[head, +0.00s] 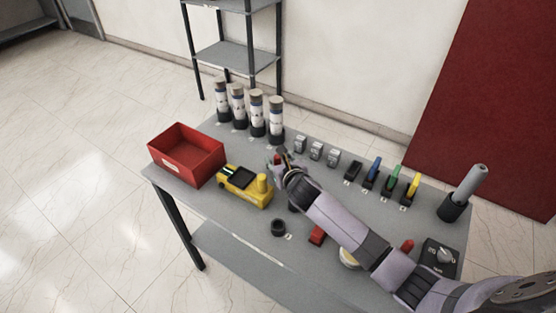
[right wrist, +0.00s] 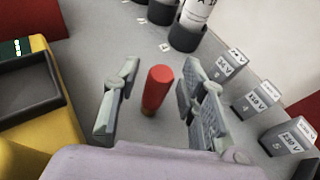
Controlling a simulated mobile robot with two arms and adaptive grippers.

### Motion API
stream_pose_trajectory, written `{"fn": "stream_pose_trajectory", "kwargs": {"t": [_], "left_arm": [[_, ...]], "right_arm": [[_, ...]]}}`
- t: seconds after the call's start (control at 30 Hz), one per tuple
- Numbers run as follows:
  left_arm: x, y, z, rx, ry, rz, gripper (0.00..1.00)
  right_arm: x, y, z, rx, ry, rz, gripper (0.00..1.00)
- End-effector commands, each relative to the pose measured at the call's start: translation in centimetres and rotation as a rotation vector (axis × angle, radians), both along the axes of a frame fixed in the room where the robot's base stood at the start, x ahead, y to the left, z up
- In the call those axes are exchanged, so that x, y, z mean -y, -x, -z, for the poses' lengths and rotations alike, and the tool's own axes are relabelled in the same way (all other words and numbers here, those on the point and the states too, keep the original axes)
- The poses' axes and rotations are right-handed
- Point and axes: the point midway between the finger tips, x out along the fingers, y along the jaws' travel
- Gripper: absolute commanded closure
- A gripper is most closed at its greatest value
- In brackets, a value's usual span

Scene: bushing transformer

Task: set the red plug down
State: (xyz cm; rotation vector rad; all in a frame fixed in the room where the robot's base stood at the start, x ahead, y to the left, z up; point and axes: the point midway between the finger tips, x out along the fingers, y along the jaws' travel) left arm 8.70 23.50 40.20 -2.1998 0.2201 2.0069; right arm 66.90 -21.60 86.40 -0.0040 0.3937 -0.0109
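The red plug (right wrist: 157,90) stands on the grey table between the two fingers of my right gripper in the right wrist view. There is a gap between the plug and each finger. My right gripper (right wrist: 160,105) is open around it. In the head view my right gripper (head: 284,159) is over the table, right of the yellow device, and mostly covers the plug (head: 277,158). My left gripper is not in view.
A yellow device (head: 245,187) and a red bin (head: 188,153) are to the left. Several dark-based cylinders (head: 257,115) and grey voltage blocks (head: 316,150) stand behind. Coloured tools (head: 393,176) stand to the right. A black ring (head: 278,228) lies near the front edge.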

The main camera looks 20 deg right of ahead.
Motion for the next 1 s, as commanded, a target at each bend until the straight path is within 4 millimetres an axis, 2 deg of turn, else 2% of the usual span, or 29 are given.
{"fn": "stream_pose_trajectory", "kwargs": {"t": [0.17, 0.4, 0.6, 0.8, 1.0], "left_arm": [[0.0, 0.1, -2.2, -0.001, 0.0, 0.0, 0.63], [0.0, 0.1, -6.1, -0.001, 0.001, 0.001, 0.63], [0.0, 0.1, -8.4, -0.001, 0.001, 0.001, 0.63], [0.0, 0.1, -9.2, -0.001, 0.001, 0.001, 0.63], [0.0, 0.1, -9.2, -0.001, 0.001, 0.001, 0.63]], "right_arm": [[0.0, 1.7, -1.2, -0.002, 0.001, 0.0, 0.62], [-0.1, 5.9, -3.2, -0.003, 0.001, -0.001, 0.62], [-0.1, 9.2, -4.3, -0.002, 0.0, -0.001, 0.62], [-0.1, 10.9, -4.7, 0.0, -0.002, 0.001, 0.62], [-0.1, 11.1, -4.7, 0.001, -0.002, 0.001, 0.62]]}}
